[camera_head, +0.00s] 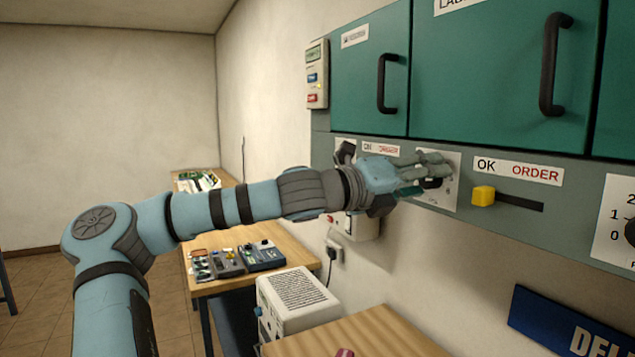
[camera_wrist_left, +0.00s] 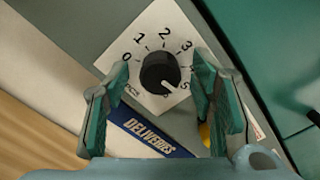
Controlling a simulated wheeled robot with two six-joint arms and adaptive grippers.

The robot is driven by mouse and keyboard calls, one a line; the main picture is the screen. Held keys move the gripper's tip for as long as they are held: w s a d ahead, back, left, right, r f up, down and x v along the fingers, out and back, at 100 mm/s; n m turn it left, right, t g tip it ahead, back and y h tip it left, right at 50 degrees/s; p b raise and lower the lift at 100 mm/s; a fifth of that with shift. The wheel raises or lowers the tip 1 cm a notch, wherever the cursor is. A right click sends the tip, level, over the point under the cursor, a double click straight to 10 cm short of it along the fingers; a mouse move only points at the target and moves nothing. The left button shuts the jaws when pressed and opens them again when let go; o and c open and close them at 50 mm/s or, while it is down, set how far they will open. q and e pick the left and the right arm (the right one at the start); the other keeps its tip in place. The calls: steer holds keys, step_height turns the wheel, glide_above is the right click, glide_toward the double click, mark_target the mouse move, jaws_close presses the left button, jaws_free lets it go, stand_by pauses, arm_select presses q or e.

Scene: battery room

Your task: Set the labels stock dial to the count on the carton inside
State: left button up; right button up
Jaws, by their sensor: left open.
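My left gripper (camera_wrist_left: 162,65) is open, with one finger on each side of the knob; contact is unclear. In the head view the left gripper (camera_head: 431,173) partly covers this plate (camera_head: 448,190). A green cabinet door (camera_head: 497,80) above, with a cut-off label starting "LAB", is shut. No carton shows.
A yellow slider (camera_head: 483,196) marked OK and ORDER is right of the dial. Another dial (camera_head: 610,218) is at the right edge. Black handles (camera_head: 388,83) stick out from the doors. A white box (camera_head: 297,300) and tables (camera_head: 222,280) stand below. A blue DELIVERIES sign (camera_wrist_left: 148,135) shows too.

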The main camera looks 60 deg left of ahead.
arm_select(q)
steer(key=n+p, duration=0.2)
steer(key=n, duration=2.2)
steer(key=shift+f+n, duration=0.1)
steer(key=shift+n, duration=0.3)
steer(key=n, duration=0.5)
steer(key=shift+f, duration=0.1)
steer(key=s+b, duration=0.1)
steer(key=b, duration=0.2)
steer(key=s+f+n+b, duration=0.1)
steer(key=b, duration=0.2)
steer(key=shift+s+a, duration=0.1)
steer(key=shift+s, duration=0.15)
steer(key=s+a+f+m+g+y+b, duration=0.25)
steer(key=s+m+b, duration=0.25)
steer(key=s+m, duration=0.8)
steer(key=s+r+m+t+h, duration=0.1)
steer(key=s+r+t+h, duration=0.1)
steer(key=s+r, duration=0.3)
steer(key=s+t, duration=0.1)
steer(key=s, duration=0.3)
steer(key=shift+s+d+r, duration=0.25)
steer(key=shift+s+r, duration=0.05)
steer(key=shift+s, duration=0.1)
